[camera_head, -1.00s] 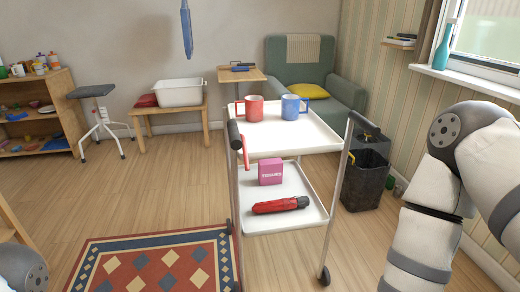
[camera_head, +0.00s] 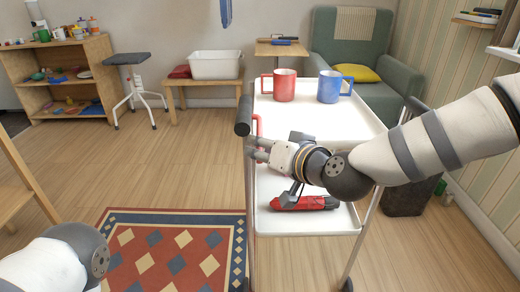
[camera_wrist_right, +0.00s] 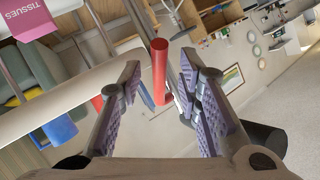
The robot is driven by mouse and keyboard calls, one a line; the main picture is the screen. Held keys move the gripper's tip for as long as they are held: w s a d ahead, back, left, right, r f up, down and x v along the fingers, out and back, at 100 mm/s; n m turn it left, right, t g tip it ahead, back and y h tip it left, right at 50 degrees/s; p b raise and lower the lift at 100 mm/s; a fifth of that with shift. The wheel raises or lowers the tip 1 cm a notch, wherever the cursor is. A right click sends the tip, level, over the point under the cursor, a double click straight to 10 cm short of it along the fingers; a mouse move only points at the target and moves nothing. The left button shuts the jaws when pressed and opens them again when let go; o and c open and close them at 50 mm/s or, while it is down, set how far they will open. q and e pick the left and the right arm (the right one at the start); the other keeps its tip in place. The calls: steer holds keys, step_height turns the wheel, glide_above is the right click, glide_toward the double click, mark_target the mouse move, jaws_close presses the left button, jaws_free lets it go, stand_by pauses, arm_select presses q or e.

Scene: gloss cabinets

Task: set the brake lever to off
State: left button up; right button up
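The brake lever is a short red bar (camera_head: 258,126) on the left side of the white trolley (camera_head: 310,123), just below the dark handle grip. In the right wrist view the red lever (camera_wrist_right: 160,65) stands between the two fingertips, with space on both sides. My right gripper (camera_head: 254,149) is open at the lever and reaches in from the right between the trolley's two shelves. It hides the lever's lower part in the head view. I cannot tell whether a finger touches the lever. My left gripper is out of view; only part of my left arm shows at the lower left.
A red mug (camera_head: 284,86) and a blue mug (camera_head: 330,87) stand on the top shelf. A pink tissue box (camera_wrist_right: 30,20) shows in the wrist view. Floor left of the trolley is open.

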steer(key=shift+x, duration=1.15)
jaws_close()
steer(key=shift+r, duration=0.1)
